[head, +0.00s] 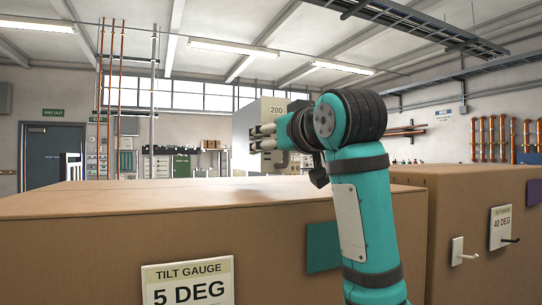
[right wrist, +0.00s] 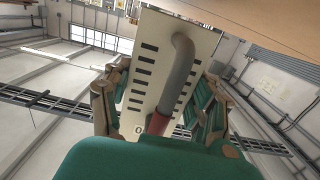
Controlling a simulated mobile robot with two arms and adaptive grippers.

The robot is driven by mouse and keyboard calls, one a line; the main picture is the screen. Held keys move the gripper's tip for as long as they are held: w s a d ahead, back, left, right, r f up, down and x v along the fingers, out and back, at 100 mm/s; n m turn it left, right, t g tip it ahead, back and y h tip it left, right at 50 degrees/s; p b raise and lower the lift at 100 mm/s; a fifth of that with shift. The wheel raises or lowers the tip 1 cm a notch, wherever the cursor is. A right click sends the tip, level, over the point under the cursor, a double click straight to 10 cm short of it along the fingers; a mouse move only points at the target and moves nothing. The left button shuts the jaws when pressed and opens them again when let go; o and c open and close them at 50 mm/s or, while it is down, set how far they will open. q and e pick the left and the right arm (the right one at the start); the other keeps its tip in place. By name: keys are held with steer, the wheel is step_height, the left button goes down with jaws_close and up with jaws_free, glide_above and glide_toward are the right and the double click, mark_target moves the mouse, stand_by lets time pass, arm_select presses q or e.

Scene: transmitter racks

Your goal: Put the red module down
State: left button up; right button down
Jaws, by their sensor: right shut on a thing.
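My right gripper (head: 263,137) is raised above the brown box tops in the head view, its fingers pointing left. In the right wrist view its fingers stand on both sides of a pale module (right wrist: 150,62) and are shut on it. The module has rows of dark slots, a thick grey bent handle (right wrist: 184,62) and a dark red part at the handle's near end. Only this part looks red. A pale box marked 200 (head: 243,128) shows behind the fingers in the head view and seems to be the same module. Its underside is hidden. My left gripper is not in view.
A large brown box (head: 75,245) with a "5 DEG" tilt gauge sign (head: 187,283) fills the front; its visible top is bare. A second brown box (head: 460,190) with a "40 DEG" sign (head: 503,228) and hooks stands at right. Shelves and a blue door (head: 53,157) are far back.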

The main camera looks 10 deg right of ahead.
mark_target(274, 159)
steer(key=shift+w+a+f, duration=0.1)
steer(key=shift+a+f, duration=0.15)
steer(key=shift+f, duration=0.2)
steer(key=shift+w+a+f, duration=0.1)
steer(key=shift+a+f, duration=0.15)
steer(key=shift+f, duration=0.2)
steer(key=shift+d+f+p, duration=0.25)
steer(key=shift+f+p, duration=0.15)
steer(key=shift+f, duration=0.25)
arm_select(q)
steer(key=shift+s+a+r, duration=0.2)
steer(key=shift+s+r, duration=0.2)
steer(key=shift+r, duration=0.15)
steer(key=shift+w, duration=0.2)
arm_select(e)
steer(key=shift+a, duration=0.15)
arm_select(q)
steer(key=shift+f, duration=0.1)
arm_select(e)
steer(key=shift+f, duration=0.15)
steer(key=c, duration=0.7)
jaws_free()
steer(key=shift+f, duration=0.15)
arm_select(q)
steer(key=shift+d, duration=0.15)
arm_select(e)
steer(key=o, duration=0.3)
steer(key=shift+s, duration=0.1)
